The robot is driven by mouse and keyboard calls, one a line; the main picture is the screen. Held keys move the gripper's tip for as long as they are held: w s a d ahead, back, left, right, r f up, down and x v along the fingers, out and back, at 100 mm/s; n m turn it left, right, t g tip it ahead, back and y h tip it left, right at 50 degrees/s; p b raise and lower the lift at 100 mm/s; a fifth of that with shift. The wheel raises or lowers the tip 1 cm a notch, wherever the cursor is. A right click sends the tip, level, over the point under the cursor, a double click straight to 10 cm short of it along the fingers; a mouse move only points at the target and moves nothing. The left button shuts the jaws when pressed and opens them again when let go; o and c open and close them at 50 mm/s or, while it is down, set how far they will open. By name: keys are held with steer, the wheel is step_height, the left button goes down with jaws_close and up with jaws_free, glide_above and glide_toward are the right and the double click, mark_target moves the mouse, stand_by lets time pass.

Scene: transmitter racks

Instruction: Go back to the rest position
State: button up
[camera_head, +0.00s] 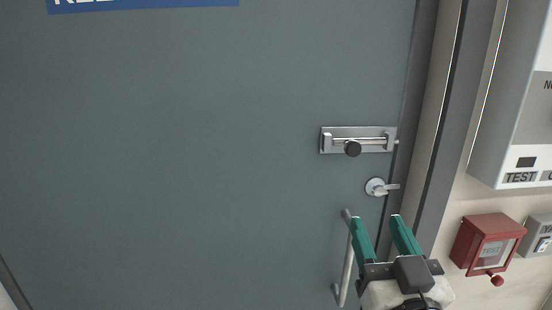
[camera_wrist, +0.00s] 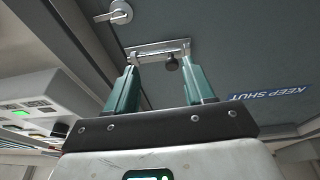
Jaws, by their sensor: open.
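My gripper (camera_head: 376,232) has teal fingers, which are spread apart with nothing between them. In the head view it is at the lower right, in front of the grey door (camera_head: 180,160) near its right edge. The wrist view also shows the open fingers (camera_wrist: 155,88), with the door and its slide bolt (camera_wrist: 160,50) beyond them. I cannot tell how far the fingertips are from the door.
The door carries a slide bolt (camera_head: 353,140) with a dark knob, a small turn latch (camera_head: 379,187) and a vertical pull handle (camera_head: 346,262), partly behind my gripper. A red box (camera_head: 487,242) and a white cabinet (camera_head: 515,120) are on the right wall.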

steer(key=s+d+f+g, duration=0.2)
steer(key=d+f+g, duration=0.15)
steer(key=f, duration=0.55)
steer(key=s+d+f+g+h, duration=0.1)
steer(key=s+d+f+g, duration=0.2)
steer(key=f, duration=0.6)
steer(key=s+d+f+g, duration=0.2)
steer(key=f+g, duration=0.2)
steer(key=f, duration=0.5)
steer(key=s+f+g, duration=0.4)
steer(key=s+f, duration=0.3)
steer(key=s, duration=0.3)
steer(key=s+d+f+g+y, duration=0.1)
steer(key=s+f+g, duration=0.4)
steer(key=s, duration=0.5)
step_height(320, 180, down, 2)
steer(key=shift+s+d+f+y, duration=0.25)
steer(key=shift+d+y, duration=0.05)
steer(key=shift+w+g, duration=0.1)
steer(key=shift+g, duration=0.15)
steer(key=shift+c, duration=0.4)
